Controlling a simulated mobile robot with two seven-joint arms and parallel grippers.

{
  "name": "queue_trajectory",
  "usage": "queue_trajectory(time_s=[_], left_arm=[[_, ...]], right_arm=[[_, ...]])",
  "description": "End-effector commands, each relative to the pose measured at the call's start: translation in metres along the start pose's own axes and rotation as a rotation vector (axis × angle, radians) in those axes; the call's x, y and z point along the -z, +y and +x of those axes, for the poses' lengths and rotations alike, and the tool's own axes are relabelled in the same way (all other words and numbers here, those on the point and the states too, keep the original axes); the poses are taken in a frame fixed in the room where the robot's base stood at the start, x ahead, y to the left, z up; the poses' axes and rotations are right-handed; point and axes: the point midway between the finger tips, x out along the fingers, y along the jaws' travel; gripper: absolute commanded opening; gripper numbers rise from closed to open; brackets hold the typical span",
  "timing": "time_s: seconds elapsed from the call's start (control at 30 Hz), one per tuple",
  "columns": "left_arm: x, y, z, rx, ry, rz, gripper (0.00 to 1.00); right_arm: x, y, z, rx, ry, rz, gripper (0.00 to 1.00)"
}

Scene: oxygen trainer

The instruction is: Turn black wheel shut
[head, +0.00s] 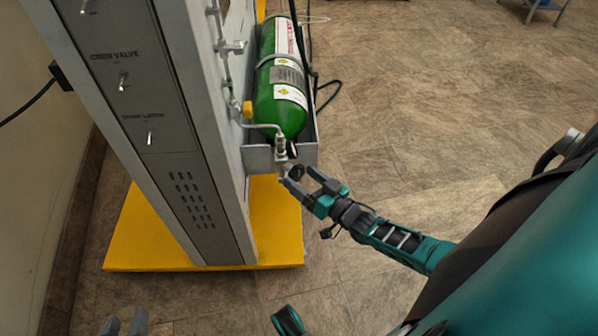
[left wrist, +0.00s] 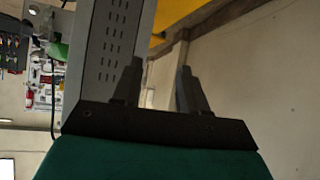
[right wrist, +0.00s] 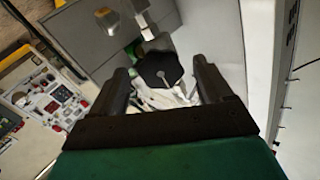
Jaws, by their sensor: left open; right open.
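The black wheel (right wrist: 160,68) shows in the right wrist view on the end of a metal valve stem (right wrist: 143,22). In the head view the black wheel (head: 297,172) is small and partly hidden by my right gripper. My right gripper (head: 303,180) is open at the wheel below the green cylinder (head: 277,112). In the right wrist view my right gripper (right wrist: 165,80) has one finger on each side of the wheel, with gaps showing. My left gripper (head: 125,325) is open and empty at the bottom edge of the head view. It also shows in the left wrist view (left wrist: 155,80).
The cylinder rests in a grey bracket (head: 257,158) on the side of a tall grey panel (head: 187,190). The panel stands on a yellow base (head: 133,236). A thin pipe (head: 226,70) and a dark hose run close to the cylinder.

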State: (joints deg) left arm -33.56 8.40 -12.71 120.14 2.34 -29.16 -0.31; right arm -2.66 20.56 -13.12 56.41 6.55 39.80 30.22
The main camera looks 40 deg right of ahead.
Motion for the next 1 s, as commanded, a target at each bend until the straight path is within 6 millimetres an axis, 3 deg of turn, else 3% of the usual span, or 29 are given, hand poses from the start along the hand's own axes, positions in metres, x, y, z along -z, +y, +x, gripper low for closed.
queue_trajectory(time_s=[0.2,0.43,0.63,1.0], left_arm=[[0.005,-0.003,-0.005,0.008,0.001,0.001,0.43],[0.004,-0.004,-0.01,0.011,-0.008,0.005,0.43],[0.005,-0.005,-0.011,0.011,-0.01,0.008,0.43],[0.006,-0.005,-0.011,0.011,-0.007,0.008,0.43]], right_arm=[[0.002,0.0,-0.051,-0.001,-0.004,0.0,0.79],[0.001,0.0,-0.092,-0.001,-0.002,0.001,0.79],[0.001,0.0,-0.106,0.0,0.0,0.0,0.79],[0.001,0.001,-0.107,0.0,0.0,0.0,0.79]])
